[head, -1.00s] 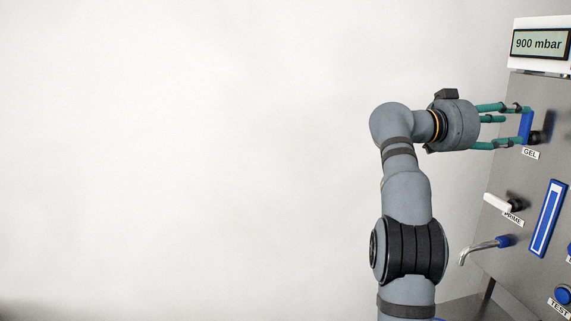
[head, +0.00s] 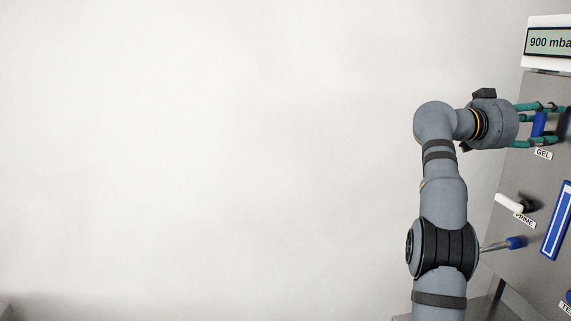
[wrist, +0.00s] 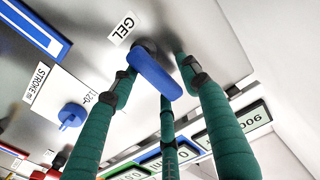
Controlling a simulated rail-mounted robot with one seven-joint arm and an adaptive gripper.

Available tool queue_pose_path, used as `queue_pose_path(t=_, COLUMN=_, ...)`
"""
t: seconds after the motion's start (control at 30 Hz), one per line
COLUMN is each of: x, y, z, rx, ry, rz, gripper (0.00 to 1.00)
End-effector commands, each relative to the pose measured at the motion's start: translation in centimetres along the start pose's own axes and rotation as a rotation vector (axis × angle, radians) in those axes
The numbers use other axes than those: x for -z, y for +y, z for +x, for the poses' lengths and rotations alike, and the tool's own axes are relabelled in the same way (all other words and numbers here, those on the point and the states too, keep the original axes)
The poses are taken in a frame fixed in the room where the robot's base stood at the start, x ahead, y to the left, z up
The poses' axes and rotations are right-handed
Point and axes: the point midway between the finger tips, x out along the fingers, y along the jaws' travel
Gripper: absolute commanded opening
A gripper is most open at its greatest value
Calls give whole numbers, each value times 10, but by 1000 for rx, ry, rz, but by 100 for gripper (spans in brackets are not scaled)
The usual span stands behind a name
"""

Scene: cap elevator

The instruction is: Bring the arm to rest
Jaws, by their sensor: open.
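My gripper (head: 556,124) is at the right of the head view, its green fingers pointing at the grey panel. The fingers are open around a blue lever handle (head: 539,124) above the GEL label (head: 543,154). In the wrist view the blue handle (wrist: 155,74) lies between the fingertips (wrist: 157,72), with one finger on each side and a third below. I cannot tell whether any finger touches it. My arm stands upright with the forearm bent toward the panel.
The grey panel (head: 540,185) carries a white PRIME lever (head: 508,202), a blue-framed strip (head: 558,222) and a blue-based metal spout (head: 515,243), partly behind my arm. A pressure display (head: 549,42) tops it. A blue knob (wrist: 72,116) shows in the wrist view. Left is open.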

Motion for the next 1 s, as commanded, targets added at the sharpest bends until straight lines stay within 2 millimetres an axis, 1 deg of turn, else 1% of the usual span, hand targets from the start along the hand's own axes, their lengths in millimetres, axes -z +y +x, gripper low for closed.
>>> queue_pose_path(t=0.17, x=0, y=0, z=-17, rx=3, ry=-1, rz=16, gripper=46)
queue_pose_path(t=0.27, x=1, y=0, z=-35, rx=4, ry=-1, rz=16, gripper=46)
queue_pose_path(t=0.67, x=0, y=0, z=-120, rx=4, ry=1, rz=18, gripper=46)
queue_pose_path(t=0.7, x=0, y=3, z=-110, rx=-7, ry=1, rz=16, gripper=46)
queue_pose_path(t=0.8, x=-1, y=2, z=-86, rx=-7, ry=0, rz=17, gripper=46)
queue_pose_path(t=1.0, x=-1, y=1, z=-45, rx=-3, ry=-1, rz=17, gripper=46)
